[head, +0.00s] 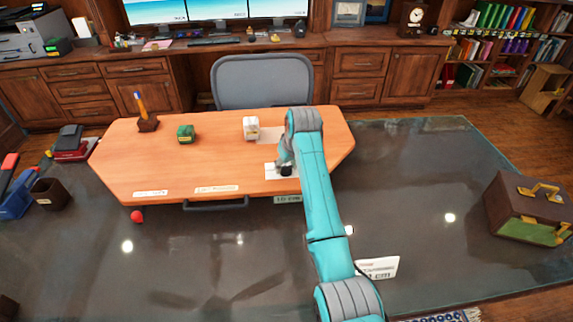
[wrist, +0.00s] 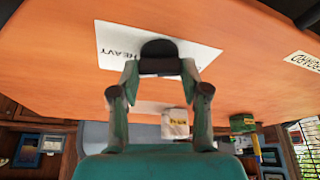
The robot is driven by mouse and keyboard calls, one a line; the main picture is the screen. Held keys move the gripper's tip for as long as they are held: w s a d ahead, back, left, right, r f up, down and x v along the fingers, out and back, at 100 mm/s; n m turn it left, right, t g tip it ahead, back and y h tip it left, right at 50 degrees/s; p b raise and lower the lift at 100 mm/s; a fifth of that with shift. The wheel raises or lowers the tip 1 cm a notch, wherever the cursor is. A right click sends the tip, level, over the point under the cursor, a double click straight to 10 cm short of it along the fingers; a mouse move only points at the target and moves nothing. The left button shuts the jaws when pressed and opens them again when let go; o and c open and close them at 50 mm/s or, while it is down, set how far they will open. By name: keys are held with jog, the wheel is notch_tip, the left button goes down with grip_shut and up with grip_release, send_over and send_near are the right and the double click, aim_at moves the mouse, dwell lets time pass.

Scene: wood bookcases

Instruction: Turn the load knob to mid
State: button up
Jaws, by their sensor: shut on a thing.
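The load knob (wrist: 159,52) is a small black knob on a white card (wrist: 110,45) that lies on the orange tabletop. The card reads "HEAVY" at one side; other marks on it are hidden or cannot be read. In the head view the knob (head: 286,171) is a dark spot under the end of my teal arm, near the right part of the orange board. My gripper (wrist: 160,75) is shut on the knob, one finger at each side. Which way the knob points cannot be told. In the head view my gripper (head: 286,158) is partly hidden by my arm.
A brown case (head: 525,208) sits far right. A grey chair (head: 262,80) stands behind.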

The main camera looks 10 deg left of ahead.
jog(key=n+g+y, duration=0.1)
jog(key=n, duration=0.3)
jog(key=shift+w+d, duration=0.1)
jog(key=n+g, duration=0.1)
jog(key=n, duration=0.3)
jog(key=n+g, duration=0.1)
jog(key=n, duration=0.1)
jog(key=shift+w+g+y, duration=0.15)
jog(key=shift+g+y, duration=0.15)
jog(key=shift+n+g, duration=0.5)
jog(key=shift+n, duration=1.2)
jog(key=o, duration=1.1)
jog(key=shift+o, duration=0.2)
